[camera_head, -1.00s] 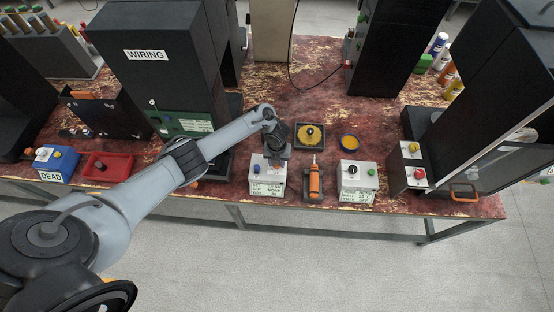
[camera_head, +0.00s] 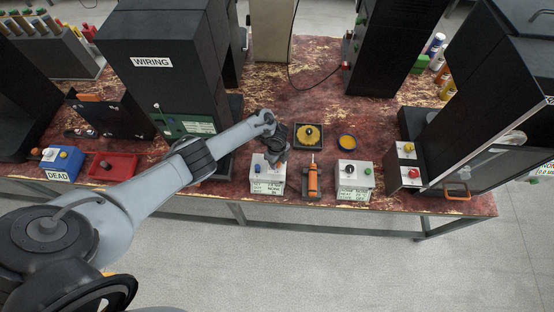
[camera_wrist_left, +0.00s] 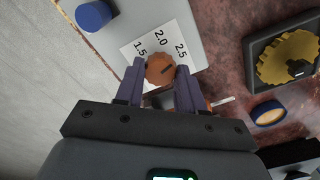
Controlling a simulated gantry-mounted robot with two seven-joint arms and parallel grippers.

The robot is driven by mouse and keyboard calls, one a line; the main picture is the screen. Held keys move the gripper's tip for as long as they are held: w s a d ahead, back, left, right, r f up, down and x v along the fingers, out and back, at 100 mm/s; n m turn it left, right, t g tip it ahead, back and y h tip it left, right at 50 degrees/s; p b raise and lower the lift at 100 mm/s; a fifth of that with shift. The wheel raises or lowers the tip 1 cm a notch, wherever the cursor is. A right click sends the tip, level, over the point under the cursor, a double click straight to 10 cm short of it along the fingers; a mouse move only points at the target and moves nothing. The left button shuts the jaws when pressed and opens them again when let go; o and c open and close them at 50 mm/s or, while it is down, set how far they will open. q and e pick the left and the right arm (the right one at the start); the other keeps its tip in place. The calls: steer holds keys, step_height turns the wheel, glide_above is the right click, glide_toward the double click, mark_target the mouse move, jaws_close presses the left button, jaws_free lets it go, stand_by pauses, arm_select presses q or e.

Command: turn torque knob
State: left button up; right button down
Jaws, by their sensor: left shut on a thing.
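The torque knob (camera_wrist_left: 160,70) is a round orange-brown knob with a dark line across it, on a white dial plate marked 1.5, 2.0 and 2.5. The line points toward the upper right, roughly at 2.5. My left gripper (camera_wrist_left: 157,72) is shut on the knob, one finger on each side. In the head view my left gripper (camera_head: 280,161) is over the right part of the pale control box (camera_head: 266,174) and hides most of the knob. The box also carries a blue knob (camera_head: 257,169), seen in the wrist view too (camera_wrist_left: 93,15). My right gripper is not in view.
An orange-handled screwdriver (camera_head: 313,181) in a dark holder stands just right of the box. Behind are a yellow gear in a black tray (camera_head: 298,145) and a blue-rimmed yellow dish (camera_head: 347,142). Another pale box (camera_head: 354,180) stands further right.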

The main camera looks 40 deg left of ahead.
arm_select(q)
steer(key=n+p, duration=0.1)
steer(key=n, duration=0.3)
steer(key=shift+r+n, duration=0.15)
steer(key=shift+n, duration=0.15)
steer(key=n+p, duration=0.2)
steer(key=n, duration=0.3)
steer(key=n+p, duration=0.1)
steer(key=n, duration=0.5)
steer(key=shift+p, duration=0.3)
steer(key=shift+w+n+p, duration=0.1)
steer(key=shift+n+p, duration=0.3)
steer(key=shift+n, duration=1.8)
steer(key=o, duration=1)
